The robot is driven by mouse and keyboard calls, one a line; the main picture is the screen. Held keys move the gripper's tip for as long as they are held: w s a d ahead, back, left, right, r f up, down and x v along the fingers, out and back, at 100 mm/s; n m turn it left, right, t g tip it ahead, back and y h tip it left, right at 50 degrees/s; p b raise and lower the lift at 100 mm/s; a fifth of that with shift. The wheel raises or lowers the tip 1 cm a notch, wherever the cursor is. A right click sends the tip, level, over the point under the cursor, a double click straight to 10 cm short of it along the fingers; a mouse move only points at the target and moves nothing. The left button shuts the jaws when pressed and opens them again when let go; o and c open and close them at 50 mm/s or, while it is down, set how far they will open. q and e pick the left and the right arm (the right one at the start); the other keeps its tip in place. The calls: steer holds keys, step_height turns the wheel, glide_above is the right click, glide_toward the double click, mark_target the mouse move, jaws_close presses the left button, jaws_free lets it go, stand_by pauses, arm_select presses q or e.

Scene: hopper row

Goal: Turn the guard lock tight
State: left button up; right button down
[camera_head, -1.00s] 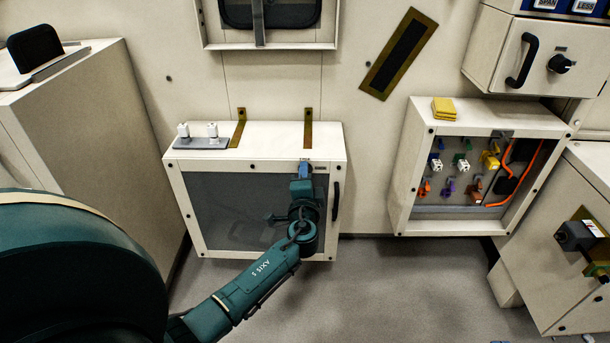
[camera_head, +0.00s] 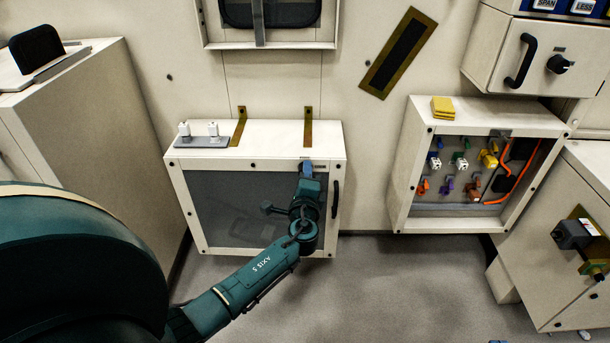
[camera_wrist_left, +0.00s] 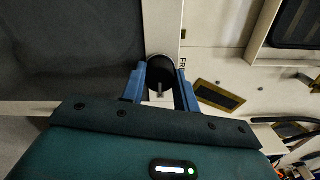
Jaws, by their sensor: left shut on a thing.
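The guard is a cream box front with a dark window (camera_head: 240,200) and a black handle (camera_head: 335,199) on its right. Its lock, a dark round knob (camera_wrist_left: 160,71), shows in the left wrist view on the cream frame, beside partly hidden lettering. My left gripper (camera_head: 306,166) is at the frame's upper right in the head view and hides the knob there. In the left wrist view its blue fingers (camera_wrist_left: 159,88) are shut on the knob, one on each side. My right gripper is not in view.
Two white pegs on a grey plate (camera_head: 202,142) stand on top of the box. To the right is an open-fronted cabinet (camera_head: 402,190) with several coloured locks and orange cable. A cream cabinet (camera_head: 85,120) stands at the left. Floor (camera_head: 400,280) in front is clear.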

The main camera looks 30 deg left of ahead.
arm_select(q)
steer(key=shift+r, duration=0.1)
steer(key=o, duration=1)
steer(key=shift+p+v, duration=0.95)
steer(key=shift+v, duration=5.6)
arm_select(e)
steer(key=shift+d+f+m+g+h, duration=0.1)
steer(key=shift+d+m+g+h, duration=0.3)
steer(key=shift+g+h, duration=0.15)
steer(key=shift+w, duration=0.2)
